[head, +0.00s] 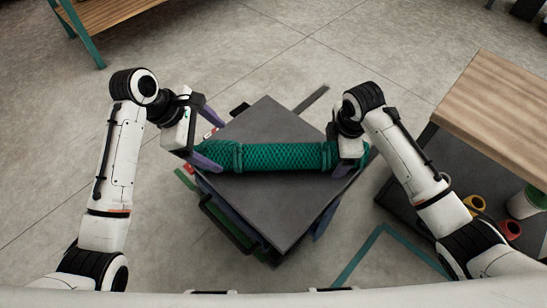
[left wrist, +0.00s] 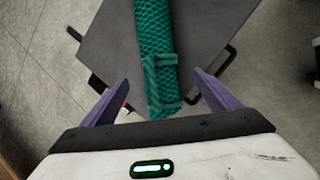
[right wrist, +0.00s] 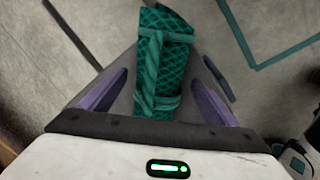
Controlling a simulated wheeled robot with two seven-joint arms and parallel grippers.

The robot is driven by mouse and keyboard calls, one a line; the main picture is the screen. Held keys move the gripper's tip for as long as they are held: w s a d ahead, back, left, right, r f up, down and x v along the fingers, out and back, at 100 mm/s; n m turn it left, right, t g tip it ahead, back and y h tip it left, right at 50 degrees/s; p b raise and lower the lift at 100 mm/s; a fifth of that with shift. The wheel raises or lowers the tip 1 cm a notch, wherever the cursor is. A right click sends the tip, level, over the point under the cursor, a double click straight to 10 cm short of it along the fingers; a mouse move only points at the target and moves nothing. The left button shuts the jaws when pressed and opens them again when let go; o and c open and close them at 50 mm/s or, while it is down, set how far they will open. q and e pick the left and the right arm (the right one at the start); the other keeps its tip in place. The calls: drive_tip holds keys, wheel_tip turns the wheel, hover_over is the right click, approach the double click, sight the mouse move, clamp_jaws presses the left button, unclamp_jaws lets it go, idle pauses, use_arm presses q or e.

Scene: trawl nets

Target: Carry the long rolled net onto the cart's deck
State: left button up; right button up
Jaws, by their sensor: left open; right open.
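The long rolled green net (head: 280,157) lies across the grey deck of the cart (head: 268,115) in the head view, running left to right. It also shows in the left wrist view (left wrist: 154,45) and the right wrist view (right wrist: 164,60), with tie bands near its ends. My left gripper (head: 208,132) is open at the net's left end, its purple fingers apart on either side of it. My right gripper (head: 350,160) is open at the net's right end; in the right wrist view its fingers stand clear on both sides of the net.
A wooden-topped bench (head: 500,105) stands at the right, with a lower shelf holding yellow and red rolls (head: 475,203) and a green-and-white container (head: 525,203). Another wooden table (head: 100,15) is at the upper left. Concrete floor is clear behind the cart.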

use_arm(q)
drive_tip(key=v, duration=0.4)
drive_tip(key=shift+r, duration=0.2)
use_arm(e)
wheel_tip(320, 180, up, 12)
drive_tip(key=s, duration=0.2)
drive_tip(key=shift+s, duration=0.15)
use_arm(q)
drive_tip(key=shift+s, duration=0.1)
use_arm(e)
drive_tip(key=shift+f, duration=0.15)
